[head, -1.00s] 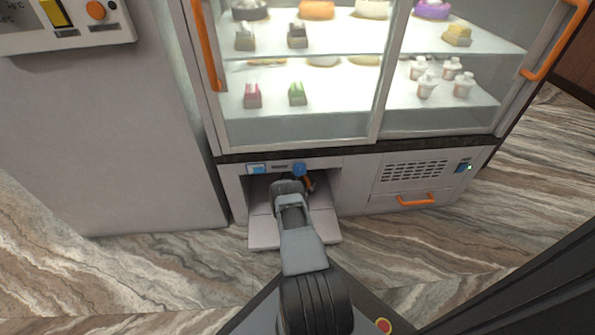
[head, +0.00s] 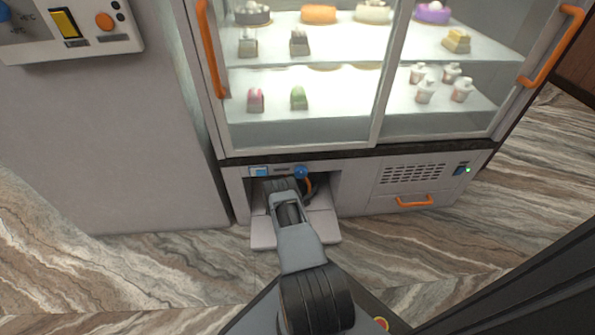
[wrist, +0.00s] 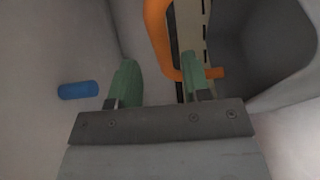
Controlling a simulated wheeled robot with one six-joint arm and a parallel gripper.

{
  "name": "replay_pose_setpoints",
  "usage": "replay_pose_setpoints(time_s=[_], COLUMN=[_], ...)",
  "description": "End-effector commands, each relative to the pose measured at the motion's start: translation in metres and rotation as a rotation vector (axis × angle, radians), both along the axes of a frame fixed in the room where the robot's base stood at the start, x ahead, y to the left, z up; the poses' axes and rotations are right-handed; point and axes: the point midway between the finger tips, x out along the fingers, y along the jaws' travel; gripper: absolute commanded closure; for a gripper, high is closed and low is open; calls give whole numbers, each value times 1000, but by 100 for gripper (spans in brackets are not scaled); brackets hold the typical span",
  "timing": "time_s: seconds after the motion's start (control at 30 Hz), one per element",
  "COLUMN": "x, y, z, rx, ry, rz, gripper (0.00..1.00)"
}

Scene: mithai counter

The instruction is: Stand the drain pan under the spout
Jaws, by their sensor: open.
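The drain pan seems to be the dark grey hollow thing (wrist: 265,45) at the right of the wrist view, with its opening facing sideways; most of it is cut off. An orange handle (wrist: 158,28) runs down beside it and bends behind my right fingertip. In the head view a bit of orange (head: 309,184) shows in the low open bay, right of my arm. My gripper (wrist: 158,82) is open, its two green fingertips apart, with part of the orange handle near the right one. A short blue cylinder (wrist: 78,90) sticks out at left; I cannot tell whether it is the spout.
The bay lies under a glass display case (head: 300,125) of sweets. A blue knob (head: 301,171) sits on its upper edge, and a pale flap (head: 263,234) lies at its front. A vented panel (head: 413,174) is at right, a grey cabinet (head: 110,150) at left.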

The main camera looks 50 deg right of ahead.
Motion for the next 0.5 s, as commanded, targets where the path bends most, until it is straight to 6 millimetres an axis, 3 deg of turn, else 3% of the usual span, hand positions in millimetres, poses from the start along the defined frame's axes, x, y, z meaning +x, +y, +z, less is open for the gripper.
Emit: replay_pose_setpoints(time_s=[0.2, 0.5], x=[-13, -21], y=[35, 54], z=[2, 0], rx=[1, 0], ry=[3, 0], rz=[1, 0], gripper=[56, 56])
